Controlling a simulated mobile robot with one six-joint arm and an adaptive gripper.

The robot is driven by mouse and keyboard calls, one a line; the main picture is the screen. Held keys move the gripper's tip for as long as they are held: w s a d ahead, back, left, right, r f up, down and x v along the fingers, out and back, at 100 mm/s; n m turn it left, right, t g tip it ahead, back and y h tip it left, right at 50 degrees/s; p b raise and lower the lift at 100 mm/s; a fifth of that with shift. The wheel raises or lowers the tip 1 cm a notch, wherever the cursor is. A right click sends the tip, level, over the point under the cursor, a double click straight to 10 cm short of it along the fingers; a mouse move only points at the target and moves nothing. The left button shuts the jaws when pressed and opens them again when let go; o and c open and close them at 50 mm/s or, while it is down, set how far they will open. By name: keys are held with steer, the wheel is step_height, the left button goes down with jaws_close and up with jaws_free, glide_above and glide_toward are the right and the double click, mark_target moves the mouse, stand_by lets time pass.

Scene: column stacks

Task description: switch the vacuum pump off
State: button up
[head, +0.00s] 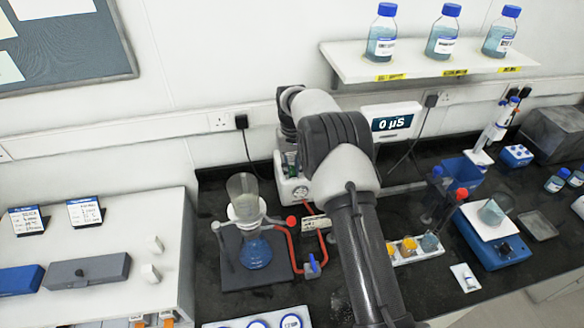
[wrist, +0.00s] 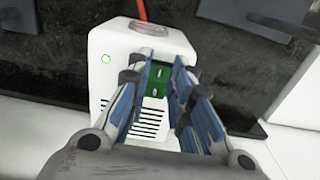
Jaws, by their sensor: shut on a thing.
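The vacuum pump (wrist: 112,42) is a white box in the wrist view, with a lit green lamp (wrist: 105,59), vent slots and a green rocker switch (wrist: 158,82). In the head view part of the pump (head: 292,188) shows behind the filter stand, partly covered by my arm. My gripper (wrist: 163,66) is at the pump's face, its blue-padded fingers to either side of the green switch, and is shut on it. The fingers cover part of the switch, so its tilt cannot be told.
A flask with a funnel (head: 256,250) stands on a dark base left of my arm, with red tubing (head: 293,250) running near the pump. A small rack (head: 418,256) and a balance (head: 492,240) are on the right. A shelf (head: 430,66) holds bottles above.

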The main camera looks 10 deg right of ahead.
mark_target(291, 171)
steer(key=shift+w+r+g+p, duration=0.2)
steer(key=shift+g+p, duration=0.2)
steer(key=shift+p, duration=0.8)
jaws_close()
steer(key=shift+f+p, duration=0.1)
steer(key=shift+p, duration=0.2)
steer(key=o, duration=0.9)
jaws_free()
steer(key=shift+c, duration=0.2)
step_height(291, 171, up, 7)
steer(key=shift+w+r, duration=0.2)
steer(key=shift+w, duration=0.1)
